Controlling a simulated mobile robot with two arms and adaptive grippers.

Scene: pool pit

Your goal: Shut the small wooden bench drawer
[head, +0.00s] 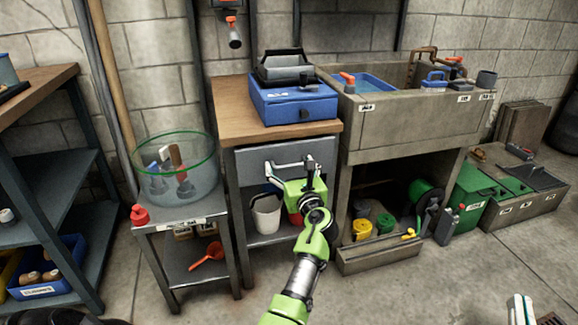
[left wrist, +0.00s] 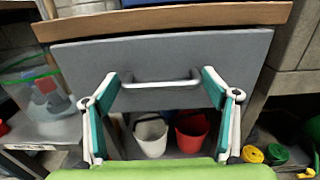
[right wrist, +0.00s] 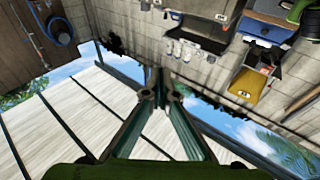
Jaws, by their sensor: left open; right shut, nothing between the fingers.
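The small bench (head: 225,118) has a wooden top, and the grey drawer front (head: 255,160) lies beneath its front edge. In the left wrist view the drawer front (left wrist: 240,60) fills the middle, with a pale bar handle (left wrist: 160,84) across it. I cannot tell how far the drawer stands out. My left gripper (head: 291,170) is in front of the drawer, fingers spread. In its wrist view the fingers (left wrist: 160,90) appear either side of the handle, not closed on it. My right gripper (right wrist: 163,88) is shut and empty, away from the bench; its part shows at the head view's lower right.
A blue box (head: 290,105) stands on the bench top. A white bucket (head: 266,214) and a red bucket (left wrist: 191,130) sit below the drawer. A clear tub (head: 175,175) is on the low table to the left; a stone sink (head: 415,115) stands right.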

